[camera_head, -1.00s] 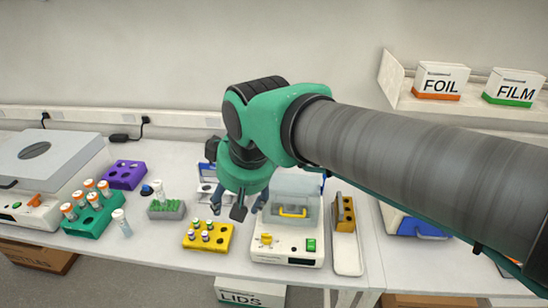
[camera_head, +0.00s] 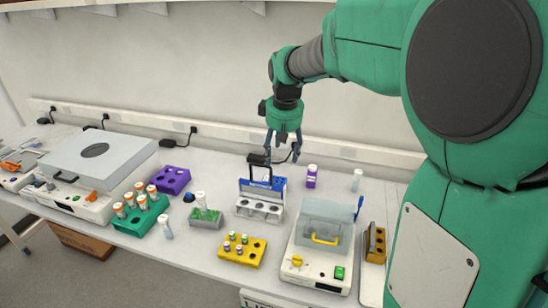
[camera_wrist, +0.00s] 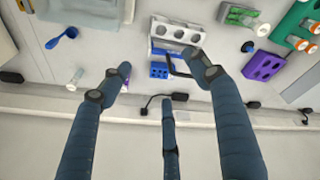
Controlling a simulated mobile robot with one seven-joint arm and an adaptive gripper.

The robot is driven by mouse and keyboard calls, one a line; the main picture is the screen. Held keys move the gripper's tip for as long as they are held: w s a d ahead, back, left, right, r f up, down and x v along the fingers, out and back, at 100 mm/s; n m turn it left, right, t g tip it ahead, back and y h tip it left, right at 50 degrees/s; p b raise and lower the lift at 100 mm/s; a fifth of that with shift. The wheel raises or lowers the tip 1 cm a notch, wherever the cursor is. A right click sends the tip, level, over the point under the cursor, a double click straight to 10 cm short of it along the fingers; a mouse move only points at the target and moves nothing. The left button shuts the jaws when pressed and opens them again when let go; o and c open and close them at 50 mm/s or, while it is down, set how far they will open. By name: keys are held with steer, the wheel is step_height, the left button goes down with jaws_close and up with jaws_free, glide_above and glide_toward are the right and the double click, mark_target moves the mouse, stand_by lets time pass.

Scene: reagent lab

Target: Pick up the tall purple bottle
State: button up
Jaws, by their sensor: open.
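The tall purple bottle (camera_head: 311,177) with a white cap stands upright on the bench, right of the blue rack, in the head view. My gripper (camera_head: 283,152) is open and empty, fingers pointing down, above the back of the bench and up and left of the bottle. In the wrist view my gripper (camera_wrist: 161,74) has its fingers spread over the blue rack area, touching nothing that I can see.
A blue rack (camera_head: 279,182) and a white holder with a dark handle (camera_head: 245,209) stand below my gripper. A clear tube (camera_head: 357,180) stands right of the bottle. A lidded device (camera_head: 319,264) is in front. A cable (camera_wrist: 150,103) runs along the wall.

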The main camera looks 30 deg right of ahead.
steer(key=w+d+f+n+g+p, duration=0.1)
steer(key=w+d+f+p, duration=0.15)
steer(key=w+d, duration=0.3)
steer(key=w+d+f+p, duration=0.1)
steer(key=w+d+f, duration=0.35)
steer(key=d, duration=0.25)
steer(key=g+p, duration=0.1)
steer(key=p, duration=0.3)
glide_above(312, 178)
steer(key=w, duration=0.2)
steer(key=shift+n+y, duration=0.4)
steer(key=f, duration=0.7)
steer(key=d+f, duration=0.1)
steer(key=f, duration=0.2)
steer(key=shift+s+f, duration=0.15)
steer(key=shift+f, duration=0.1)
steer(key=shift+d+f, duration=0.15)
steer(key=shift+f, duration=0.05)
steer(key=shift+f, duration=0.1)
steer(key=shift+f+b, duration=0.45)
steer(key=shift+f, duration=3.8)
steer(key=shift+f, duration=2.6)
